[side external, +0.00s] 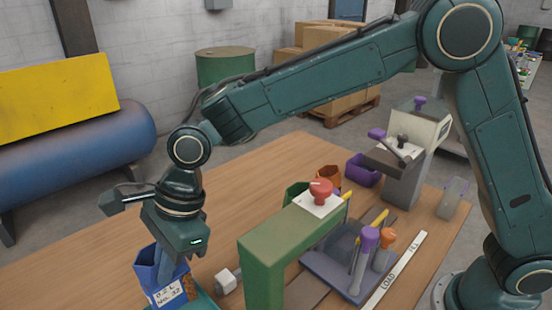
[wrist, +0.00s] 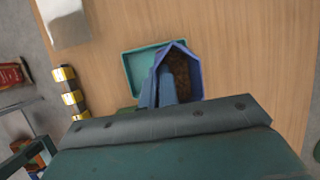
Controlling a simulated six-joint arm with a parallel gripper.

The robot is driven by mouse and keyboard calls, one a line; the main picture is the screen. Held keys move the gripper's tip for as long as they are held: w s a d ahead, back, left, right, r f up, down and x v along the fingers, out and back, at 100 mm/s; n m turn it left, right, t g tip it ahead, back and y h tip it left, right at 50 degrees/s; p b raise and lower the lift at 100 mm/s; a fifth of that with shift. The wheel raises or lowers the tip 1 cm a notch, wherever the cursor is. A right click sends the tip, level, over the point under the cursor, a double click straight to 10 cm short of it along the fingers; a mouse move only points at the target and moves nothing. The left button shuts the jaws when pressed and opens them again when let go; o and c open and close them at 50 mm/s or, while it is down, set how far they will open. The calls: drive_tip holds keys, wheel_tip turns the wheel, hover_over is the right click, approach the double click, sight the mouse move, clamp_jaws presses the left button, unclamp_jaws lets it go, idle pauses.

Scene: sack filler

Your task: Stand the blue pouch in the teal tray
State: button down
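The blue pouch (side external: 168,290) is upright below my gripper (side external: 172,258) in the side view, with a white printed label on its front. In the wrist view the pouch (wrist: 184,66) has an open top with brown contents inside. My gripper (wrist: 160,82) is shut on the pouch's left wall there, one finger inside and one outside. The teal tray (wrist: 131,66) lies under and left of the pouch; the pouch covers its right part. A corner of the tray (side external: 206,302) shows in the side view. Whether the pouch touches the tray floor is hidden.
A green stand (side external: 262,250) with a red knob (side external: 321,190) rises right of the pouch. Yellow-and-black pieces (wrist: 68,88) lie left of the tray. Wooden table (wrist: 250,60) right of the pouch is bare.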

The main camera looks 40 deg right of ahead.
sight(173, 278)
drive_tip(key=shift+f, duration=2.2)
drive_tip(key=c, duration=1.6)
unclamp_jaws()
drive_tip(key=shift+d+r, duration=0.1)
drive_tip(key=v, duration=1.3)
drive_tip(key=shift+r, duration=0.3)
